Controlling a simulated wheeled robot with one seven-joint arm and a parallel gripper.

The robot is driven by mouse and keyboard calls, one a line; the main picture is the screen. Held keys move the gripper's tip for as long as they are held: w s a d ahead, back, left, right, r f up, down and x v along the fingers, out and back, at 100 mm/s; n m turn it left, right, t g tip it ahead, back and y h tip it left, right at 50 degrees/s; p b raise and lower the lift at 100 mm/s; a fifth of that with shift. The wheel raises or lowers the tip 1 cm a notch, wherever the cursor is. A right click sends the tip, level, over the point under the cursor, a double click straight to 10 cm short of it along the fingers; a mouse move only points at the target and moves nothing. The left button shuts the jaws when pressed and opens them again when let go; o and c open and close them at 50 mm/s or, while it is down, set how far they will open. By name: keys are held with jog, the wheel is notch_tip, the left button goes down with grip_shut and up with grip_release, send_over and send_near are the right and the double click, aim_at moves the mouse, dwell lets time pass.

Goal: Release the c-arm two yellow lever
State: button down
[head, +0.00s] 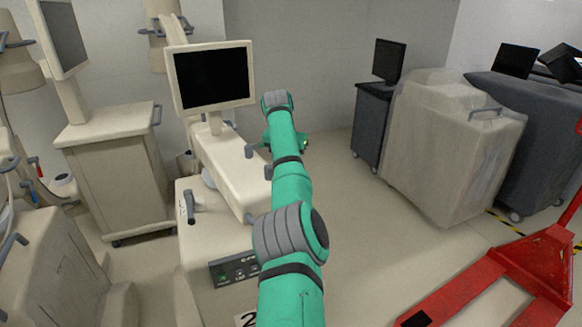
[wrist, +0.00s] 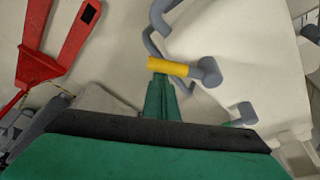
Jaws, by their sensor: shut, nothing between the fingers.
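The yellow lever (wrist: 167,66) shows in the wrist view as a short yellow sleeve on a grey bar with a round grey knob at its right end. It sits on the side of the cream C-arm machine (wrist: 245,45). My gripper (wrist: 160,82) is shut and empty, its green fingertips right at the lever's lower edge. I cannot tell if they touch it. In the head view, C-arm two (head: 215,235) is the cream machine with a control panel and a "2" label. My green arm reaches along its right side and hides the yellow lever there.
Grey handles (wrist: 157,20) stick out near the lever. A red pallet jack (head: 490,277) stands at lower right. Covered carts (head: 450,140) line the right wall. The floor between is clear.

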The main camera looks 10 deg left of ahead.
jog(key=shift+s+a, duration=0.1)
jog(key=v, duration=1)
jog(key=shift+r, duration=0.35)
